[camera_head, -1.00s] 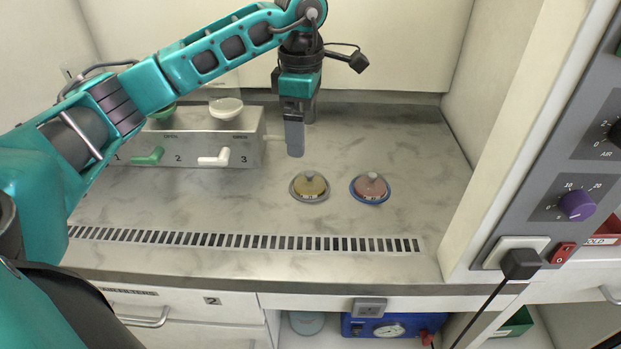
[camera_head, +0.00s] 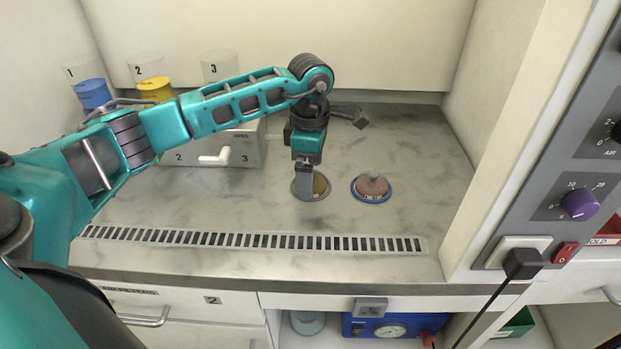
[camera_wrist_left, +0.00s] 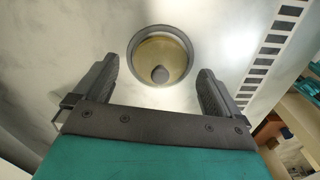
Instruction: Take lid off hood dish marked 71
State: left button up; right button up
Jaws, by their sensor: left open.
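A round dish with yellow contents (camera_head: 321,184) and a knobbed lid sits on the hood's marbled worktop. My left gripper (camera_head: 305,195) is above it, pointing down and partly hiding it. In the left wrist view, my left gripper (camera_wrist_left: 158,68) is open and empty. The yellow dish (camera_wrist_left: 150,47) and its dark round lid knob (camera_wrist_left: 160,75) show ahead, with the knob roughly midway between the fingers. A pink dish (camera_head: 372,186) with a blue rim and a knobbed lid sits to the right. I cannot read either dish's number. My right gripper is not in view.
A grey box (camera_head: 235,150) with numbered levers stands at the back left, under blue and yellow containers (camera_head: 154,88). A slotted grille (camera_head: 250,240) runs along the worktop's front. A control panel (camera_head: 560,180) is at the right. The worktop's right side is clear.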

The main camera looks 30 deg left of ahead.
pick_arm(q)
jog(key=shift+c, duration=0.2)
jog(key=c, duration=1.1)
jog(key=shift+o, duration=0.2)
